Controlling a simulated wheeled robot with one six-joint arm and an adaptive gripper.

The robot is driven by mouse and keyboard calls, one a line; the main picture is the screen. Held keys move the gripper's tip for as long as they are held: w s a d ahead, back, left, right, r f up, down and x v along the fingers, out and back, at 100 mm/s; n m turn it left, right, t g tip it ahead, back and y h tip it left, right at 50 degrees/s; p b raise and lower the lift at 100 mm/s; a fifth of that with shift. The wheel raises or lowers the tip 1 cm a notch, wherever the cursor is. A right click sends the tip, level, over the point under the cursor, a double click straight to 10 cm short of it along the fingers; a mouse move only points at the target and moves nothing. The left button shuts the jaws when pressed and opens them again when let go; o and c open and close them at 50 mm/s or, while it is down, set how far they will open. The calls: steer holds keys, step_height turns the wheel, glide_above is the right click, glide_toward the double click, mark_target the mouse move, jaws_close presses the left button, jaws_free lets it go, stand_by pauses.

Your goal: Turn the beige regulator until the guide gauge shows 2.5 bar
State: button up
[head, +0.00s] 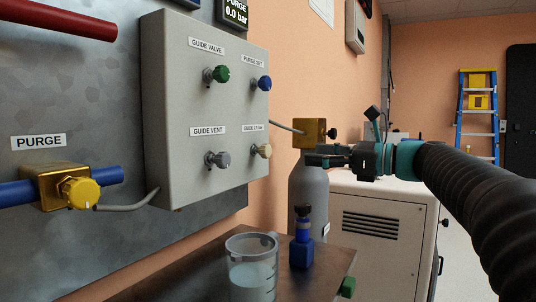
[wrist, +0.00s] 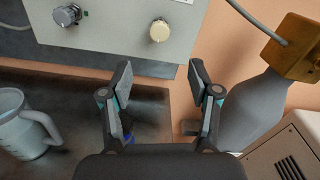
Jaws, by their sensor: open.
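The beige regulator (head: 262,151) is a small round knob at the lower right of the grey control panel (head: 172,115), under a label (head: 255,128) that seems to read GUIDE 2.5 bar. It also shows in the wrist view (wrist: 159,31), at the top and roughly centred between my fingers. My gripper (head: 312,155) is open and empty, to the right of the regulator and apart from it. In the wrist view its two fingertips (wrist: 160,76) stand wide apart, below the knob. No guide gauge is readable; the display at the top (head: 236,12) reads PURGE 0.0 bar.
Green (head: 220,74), blue (head: 264,83) and grey (head: 222,159) knobs share the panel. A grey bottle with a brass block (head: 309,134) stands close by my gripper. A measuring jug (head: 251,270) and a blue item (head: 302,250) stand on the bench below.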

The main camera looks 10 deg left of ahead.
mark_target(269, 151)
steer(key=x, duration=1.3)
steer(key=shift+w+a+p, duration=0.15)
steer(key=shift+a+p, duration=0.15)
steer(key=shift+a, duration=0.05)
steer(key=c, duration=1.2)
steer(key=shift+o, duration=0.2)
